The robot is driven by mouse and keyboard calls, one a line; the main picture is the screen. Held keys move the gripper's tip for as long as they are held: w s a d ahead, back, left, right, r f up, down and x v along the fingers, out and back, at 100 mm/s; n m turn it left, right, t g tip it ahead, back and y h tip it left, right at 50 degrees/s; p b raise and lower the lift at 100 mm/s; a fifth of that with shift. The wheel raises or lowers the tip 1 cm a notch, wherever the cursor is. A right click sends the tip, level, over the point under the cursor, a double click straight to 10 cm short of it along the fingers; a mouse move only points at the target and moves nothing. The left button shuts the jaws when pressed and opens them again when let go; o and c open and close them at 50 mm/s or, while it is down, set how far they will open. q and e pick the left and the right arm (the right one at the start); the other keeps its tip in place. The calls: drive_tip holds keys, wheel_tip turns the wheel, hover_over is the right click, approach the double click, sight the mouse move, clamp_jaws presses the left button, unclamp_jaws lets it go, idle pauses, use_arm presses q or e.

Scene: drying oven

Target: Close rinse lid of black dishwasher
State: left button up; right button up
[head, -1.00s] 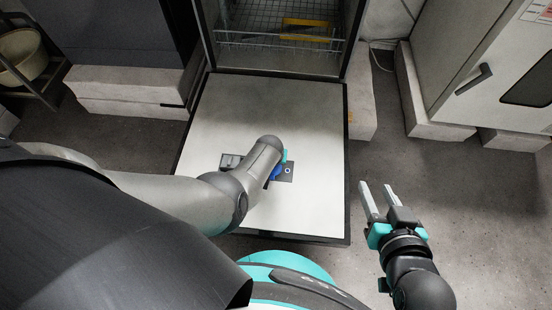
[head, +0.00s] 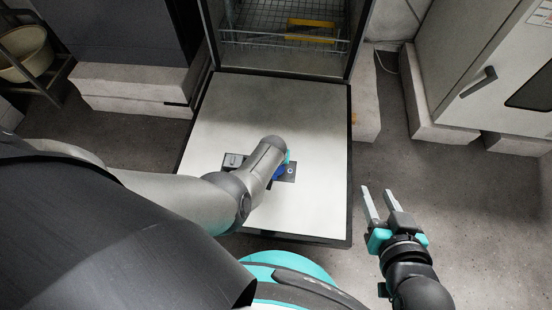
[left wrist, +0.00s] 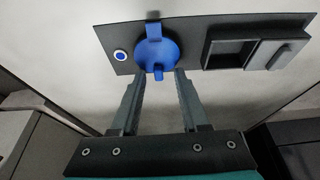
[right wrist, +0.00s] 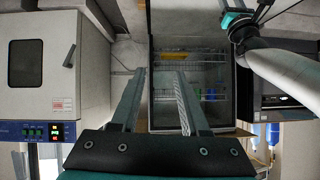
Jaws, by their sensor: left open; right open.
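The open door (head: 240,110) of the black dishwasher lies folded down flat, its pale inner face up. A dark dispenser panel (head: 234,160) is set in it. The blue rinse lid (head: 279,173) is partly hidden behind my left arm. In the left wrist view the round blue lid (left wrist: 158,53) has one tab at its top and one at its bottom. My left gripper (left wrist: 158,75) is open, its fingertips either side of the bottom tab. I cannot tell whether they touch it. My right gripper (head: 371,204) is open and empty, right of the door.
A wire rack (head: 280,42) with a yellow item (head: 311,30) is inside the dishwasher. A white cabinet (head: 495,55) stands at the right on pale blocks. The floor (head: 450,200) right of the door is clear.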

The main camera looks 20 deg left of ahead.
use_arm(q)
drive_tip(key=shift+r, duration=0.1)
drive_tip(key=shift+s+d+r+p, duration=0.1)
drive_tip(key=shift+s+r+p, duration=0.05)
drive_tip(key=shift+r+p, duration=0.6)
drive_tip(key=shift+s+r+p, duration=0.25)
drive_tip(key=shift+r+p, duration=0.25)
drive_tip(key=shift+p, duration=0.3)
use_arm(e)
drive_tip(key=s+d+g+h, duration=0.3)
drive_tip(key=s+d+g, duration=0.1)
drive_tip(key=d+g, duration=0.15)
drive_tip(key=s+d+f+g+p, duration=0.1)
drive_tip(key=s+d+f+p, duration=0.15)
drive_tip(key=f+p, duration=0.4)
drive_tip(key=s+d+f+g+p, duration=0.1)
drive_tip(key=s+f+g+p, duration=0.2)
drive_tip(key=f, duration=0.7)
use_arm(q)
drive_tip(key=p+v, duration=0.4)
drive_tip(key=v, duration=0.8)
drive_tip(key=shift+s+r, duration=0.2)
use_arm(e)
drive_tip(key=s+d+f+t+h, duration=0.1)
drive_tip(key=s+d+f, duration=0.3)
drive_tip(key=s+d, duration=0.2)
drive_tip(key=shift+s+f, duration=0.35)
drive_tip(key=shift+s, duration=0.8)
use_arm(q)
drive_tip(key=shift+d, duration=0.15)
